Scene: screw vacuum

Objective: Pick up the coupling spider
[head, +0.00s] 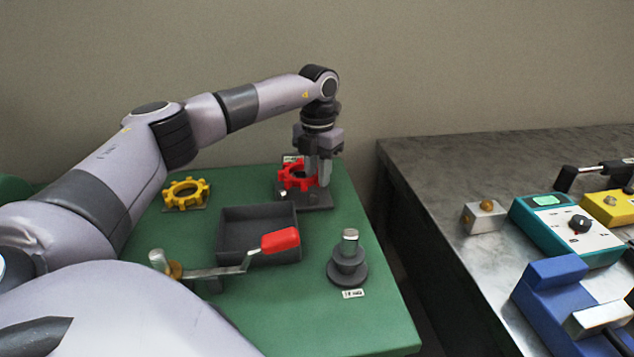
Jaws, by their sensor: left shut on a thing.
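A red, toothed ring-shaped coupling spider (294,177) is at the back of the green table, at or just above a dark grey base plate (318,201). My left gripper (318,180) points straight down over this plate and is shut on the right side of the red spider. The fingers hide part of the spider's right side. I cannot tell whether the spider still touches the plate. A similar yellow toothed ring (186,192) rests on its own grey plate to the left. My right gripper is not in view.
An open dark grey tray (228,250) sits mid-table. A red-handled lever (280,240) reaches over its front. A stepped grey post with a metal top (348,262) stands to the right. Beyond a gap, a grey bench (430,165) holds a teal device (565,232) and a blue vise (555,300).

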